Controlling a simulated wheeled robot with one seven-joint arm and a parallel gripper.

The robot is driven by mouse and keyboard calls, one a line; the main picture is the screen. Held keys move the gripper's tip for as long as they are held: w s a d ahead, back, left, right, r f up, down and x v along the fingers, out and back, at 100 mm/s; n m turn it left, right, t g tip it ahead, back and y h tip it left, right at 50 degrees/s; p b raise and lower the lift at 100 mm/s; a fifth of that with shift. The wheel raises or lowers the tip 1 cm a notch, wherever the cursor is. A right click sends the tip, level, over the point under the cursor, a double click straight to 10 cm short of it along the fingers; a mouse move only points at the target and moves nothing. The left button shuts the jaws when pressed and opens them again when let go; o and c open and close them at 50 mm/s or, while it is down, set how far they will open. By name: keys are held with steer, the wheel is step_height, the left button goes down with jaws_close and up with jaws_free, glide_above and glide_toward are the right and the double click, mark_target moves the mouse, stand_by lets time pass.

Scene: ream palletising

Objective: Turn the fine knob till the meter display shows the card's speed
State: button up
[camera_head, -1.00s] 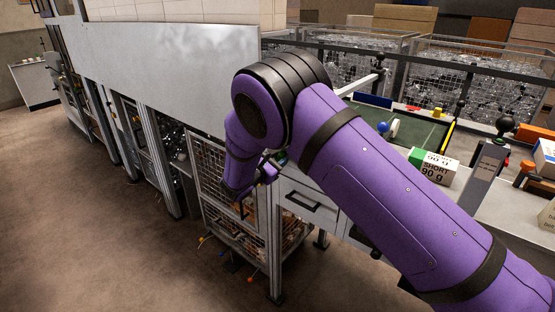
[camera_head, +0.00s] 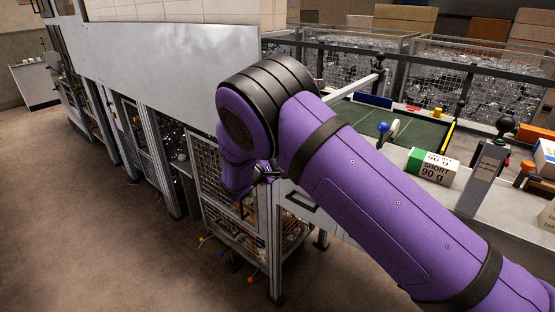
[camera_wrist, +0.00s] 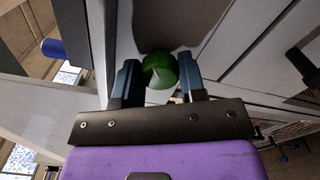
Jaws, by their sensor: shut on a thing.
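In the wrist view, a round green knob (camera_wrist: 159,71) with a pale line on its face sits between the two dark blue fingers of my gripper (camera_wrist: 160,80). My gripper is shut on this knob. I cannot tell from a label whether it is the fine knob. In the head view, my gripper (camera_head: 264,173) is small and mostly hidden behind my purple arm, near the grey bench front. No meter display and no speed card can be made out in either view.
Right of my arm, a green-and-white ream marked SHORT 90 g (camera_head: 432,166) lies on the bench. A blue-knobbed lever (camera_head: 384,128) stands by the green bed (camera_head: 420,130). Mesh cages (camera_head: 480,75) stand behind. A drawer (camera_head: 300,200) is below. The floor (camera_head: 110,230) at left is open.

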stand_by(0.3)
steer(key=o, duration=0.9)
steer(key=shift+s, duration=0.1)
steer(key=v, duration=1)
steer(key=shift+s+a, duration=0.25)
steer(key=shift+a, duration=0.05)
steer(key=shift+s+a, duration=0.1)
